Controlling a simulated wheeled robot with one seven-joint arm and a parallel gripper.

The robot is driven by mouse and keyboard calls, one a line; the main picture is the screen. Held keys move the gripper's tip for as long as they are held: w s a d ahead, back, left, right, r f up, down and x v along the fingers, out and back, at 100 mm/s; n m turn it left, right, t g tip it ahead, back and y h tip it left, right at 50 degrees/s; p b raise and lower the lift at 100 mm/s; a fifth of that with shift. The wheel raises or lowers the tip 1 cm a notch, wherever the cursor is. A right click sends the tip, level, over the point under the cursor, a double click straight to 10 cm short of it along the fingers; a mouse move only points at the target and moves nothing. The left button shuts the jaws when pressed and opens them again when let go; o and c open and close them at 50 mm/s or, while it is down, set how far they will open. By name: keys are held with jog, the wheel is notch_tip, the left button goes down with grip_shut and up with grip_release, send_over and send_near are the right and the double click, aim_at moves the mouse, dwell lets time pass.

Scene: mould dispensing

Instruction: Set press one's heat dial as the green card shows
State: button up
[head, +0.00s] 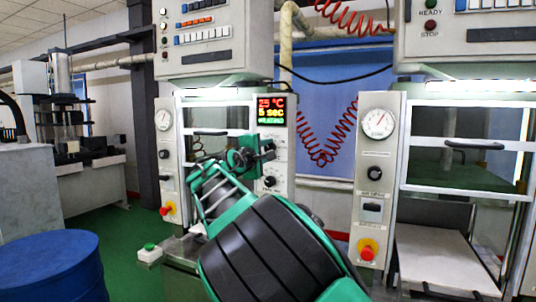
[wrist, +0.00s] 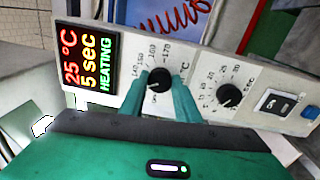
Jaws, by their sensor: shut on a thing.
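My gripper (wrist: 159,90) is shut on the black heat dial (wrist: 158,78), its green fingers on either side of the knob. The dial's °C scale shows marks around 140 to 170; I cannot read the pointer's setting for sure. I see no green card in either view.
The seconds dial (wrist: 229,95) is close beside the heat dial, with a rocker switch (wrist: 274,103) and a blue button (wrist: 310,112) further right. A second press (head: 376,180) stands to the right. A blue drum (head: 48,268) is at lower left.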

jog(key=m, duration=0.8)
jog(key=f+m, duration=0.1)
jog(key=m, duration=0.3)
jog(key=shift+h, duration=0.3)
jog(key=shift+a+m, duration=0.1)
jog(key=shift+m, duration=0.3)
jog(key=o, duration=1)
jog(key=shift+o, duration=0.2)
jog(key=shift+r, duration=0.2)
jog(key=shift+s, duration=0.1)
jog(key=v, duration=1)
jog(key=shift+s+a, duration=0.2)
jog(key=shift+s, duration=0.05)
